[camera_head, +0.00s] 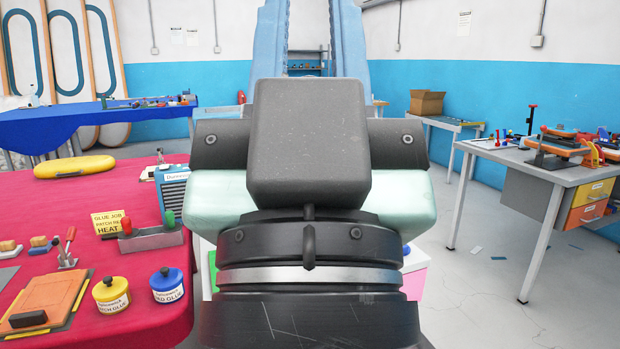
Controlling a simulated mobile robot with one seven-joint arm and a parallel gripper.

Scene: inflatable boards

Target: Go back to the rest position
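A large dark grey block on a black collar with a silver ring fills the middle of the head view; it looks like part of my own arm, seen close up. It hides what lies behind it.
A red-covered table (122,186) on the left holds a yellow pot (111,294), a blue pot (167,285), an orange board (43,302) and a yellow float (74,167). A grey workbench (528,160) stands right, a blue-covered table (50,130) back left. The right floor is mostly clear.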

